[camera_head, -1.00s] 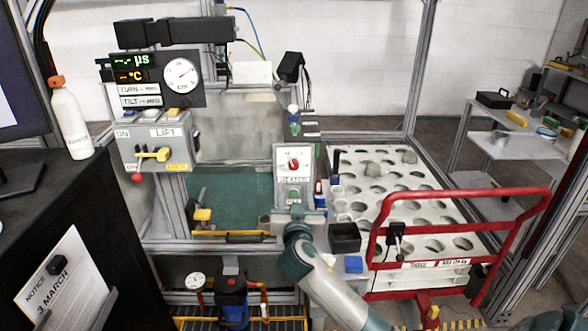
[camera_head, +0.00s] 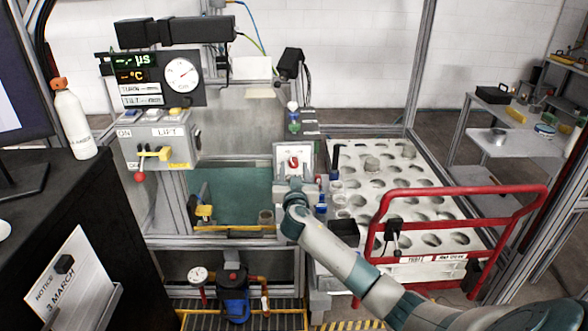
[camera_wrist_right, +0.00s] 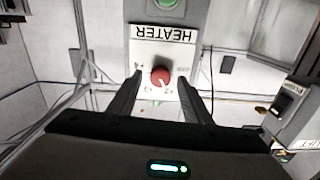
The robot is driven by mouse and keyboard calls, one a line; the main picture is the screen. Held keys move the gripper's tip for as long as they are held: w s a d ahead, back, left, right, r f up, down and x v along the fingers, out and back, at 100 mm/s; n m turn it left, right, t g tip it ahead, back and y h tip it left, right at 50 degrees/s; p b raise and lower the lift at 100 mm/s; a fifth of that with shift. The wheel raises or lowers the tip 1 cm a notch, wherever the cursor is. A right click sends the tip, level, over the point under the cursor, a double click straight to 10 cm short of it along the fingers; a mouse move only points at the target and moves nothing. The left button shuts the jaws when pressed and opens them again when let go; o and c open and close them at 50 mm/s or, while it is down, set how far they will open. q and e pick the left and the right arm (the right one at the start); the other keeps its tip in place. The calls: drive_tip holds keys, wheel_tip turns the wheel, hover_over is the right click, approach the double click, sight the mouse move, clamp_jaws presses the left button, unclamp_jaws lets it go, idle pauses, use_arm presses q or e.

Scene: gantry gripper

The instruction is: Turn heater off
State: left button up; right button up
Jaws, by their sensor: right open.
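The heater panel (camera_head: 281,152) is a pale plate with a red round knob (camera_head: 294,161), standing on a post at the near edge of the tank. In the right wrist view the panel (camera_wrist_right: 143,46) appears upside down, with its HEATER label above the red knob (camera_wrist_right: 160,77). A white mark on the knob points toward lower right in that view. My right gripper (camera_head: 295,184) is in front of the panel's lower part. Its two fingers are open on either side of the knob, with visible gaps; I cannot tell how deep the tips reach. My left gripper is not in view.
A dark box (camera_head: 345,230) sits close by.

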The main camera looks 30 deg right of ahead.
drive_tip(key=c, duration=1.1)
drive_tip(key=shift+o, duration=0.2)
drive_tip(key=shift+n, duration=0.5)
drive_tip(key=shift+n+b, duration=0.35)
drive_tip(key=shift+n, duration=1.45)
drive_tip(key=n, duration=0.3)
drive_tip(key=shift+n, duration=0.3)
drive_tip(key=shift+a+n+p, duration=0.1)
drive_tip(key=shift+n+p, duration=0.3)
drive_tip(key=shift+n, duration=1.5)
